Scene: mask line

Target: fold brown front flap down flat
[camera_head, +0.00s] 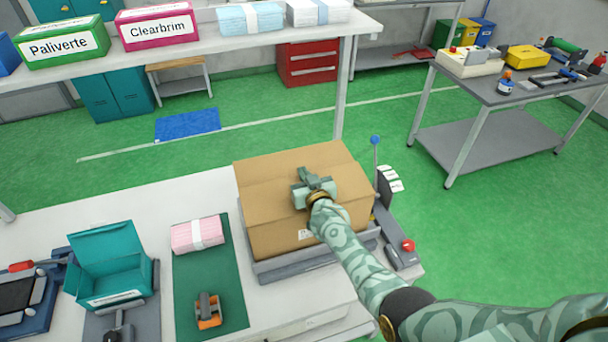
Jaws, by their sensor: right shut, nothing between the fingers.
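A brown cardboard box (283,238) stands on a grey machine bed at the right part of the white table. Its top looks covered by brown flaps. The back part of the top (275,170) lies flat or nearly so. The brown front flap (268,203) shows on the near side of the top, partly hidden by my gripper, and looks low; I cannot tell if it is fully flat. My right gripper (309,178) is shut and empty, over the middle of the box top at the front flap. Whether it touches the cardboard is unclear. My left gripper is out of view.
A lever with a blue knob (375,140) and a red button (407,245) stand right of the box. A pink banded stack (198,235) and an orange tape tool (208,311) lie on a green mat (226,290). A teal open box (112,265) stands left.

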